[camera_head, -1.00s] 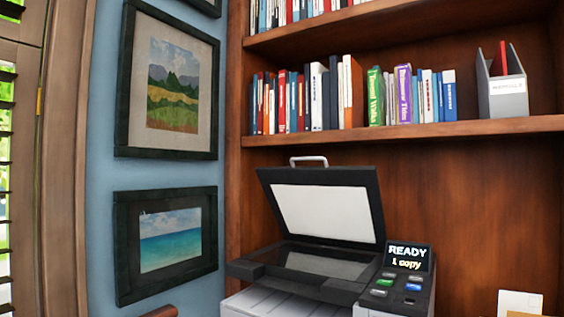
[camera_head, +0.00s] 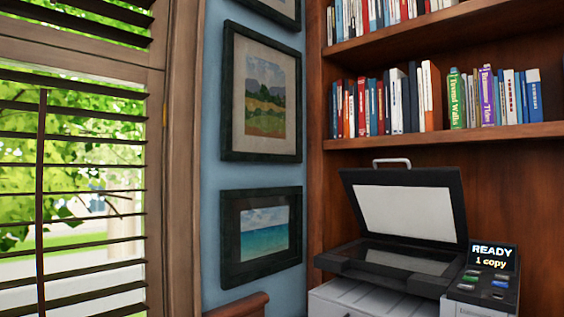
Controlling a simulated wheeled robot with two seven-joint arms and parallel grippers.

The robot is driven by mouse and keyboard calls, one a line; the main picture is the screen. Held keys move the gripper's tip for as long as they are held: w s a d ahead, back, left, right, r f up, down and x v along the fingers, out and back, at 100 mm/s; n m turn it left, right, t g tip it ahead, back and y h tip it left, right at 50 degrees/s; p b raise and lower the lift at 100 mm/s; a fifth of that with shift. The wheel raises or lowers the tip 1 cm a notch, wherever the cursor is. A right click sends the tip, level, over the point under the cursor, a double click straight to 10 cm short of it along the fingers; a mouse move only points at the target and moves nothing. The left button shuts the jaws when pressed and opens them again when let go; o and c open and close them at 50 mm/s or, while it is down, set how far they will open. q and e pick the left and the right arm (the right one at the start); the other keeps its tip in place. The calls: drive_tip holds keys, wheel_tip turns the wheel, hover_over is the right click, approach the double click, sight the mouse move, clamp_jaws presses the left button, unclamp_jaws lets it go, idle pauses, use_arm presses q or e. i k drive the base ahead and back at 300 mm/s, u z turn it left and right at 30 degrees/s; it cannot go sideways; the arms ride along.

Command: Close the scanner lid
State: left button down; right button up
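The scanner lid (camera_head: 408,208) stands open, tilted up and back, with its white underside facing me and a grey handle (camera_head: 391,163) on its top edge. Below it is the dark scanner bed with its glass (camera_head: 405,260), bare. The scanner body (camera_head: 365,300) is light grey and cut off by the bottom edge. A control panel (camera_head: 484,284) with coloured buttons sits at its right, under a display (camera_head: 493,256) reading "READY 1 copy". Neither of my grippers is in view.
A wooden bookcase (camera_head: 430,139) with rows of books (camera_head: 383,106) rises behind and above the scanner. Framed pictures hang on the blue wall (camera_head: 212,150) to its left. A shuttered window (camera_head: 75,180) fills the left side. A brown wooden piece (camera_head: 238,306) shows at the bottom, left of the scanner.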

sight(424, 206)
drive_tip(key=u, duration=0.7)
drive_tip(key=i, duration=0.7)
drive_tip(key=z, duration=1.45)
